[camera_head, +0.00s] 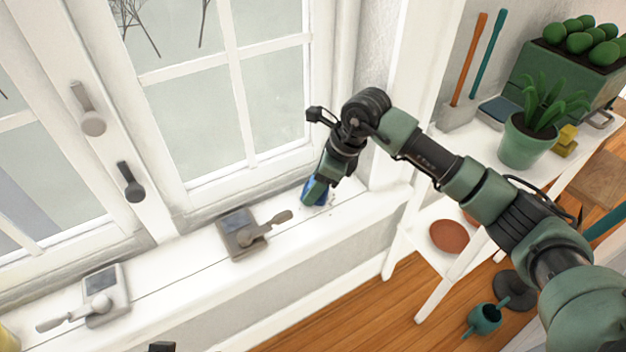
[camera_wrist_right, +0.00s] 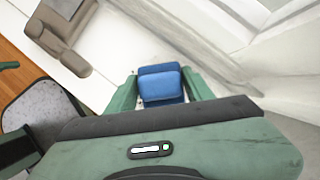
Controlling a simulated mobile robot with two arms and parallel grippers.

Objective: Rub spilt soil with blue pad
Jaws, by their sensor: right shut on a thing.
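The blue pad (camera_head: 317,190) is held between the fingers of my right gripper (camera_head: 317,187), low at the white windowsill (camera_head: 180,262). In the right wrist view the blue pad (camera_wrist_right: 160,84) sits between the two green fingers of that gripper (camera_wrist_right: 162,90). A few small dark specks of spilt soil (camera_head: 332,209) show on the sill just right of the pad; the pad and gripper may hide more. I cannot tell whether the pad touches the sill.
Two grey hardware pieces with levers (camera_head: 238,236) (camera_head: 105,297) lie on the sill to the left. The window (camera_head: 225,95) rises behind. A white shelf (camera_head: 480,140) at right holds a potted plant (camera_head: 528,140) and a green planter (camera_head: 570,75). A watering can (camera_head: 485,319) stands on the floor.

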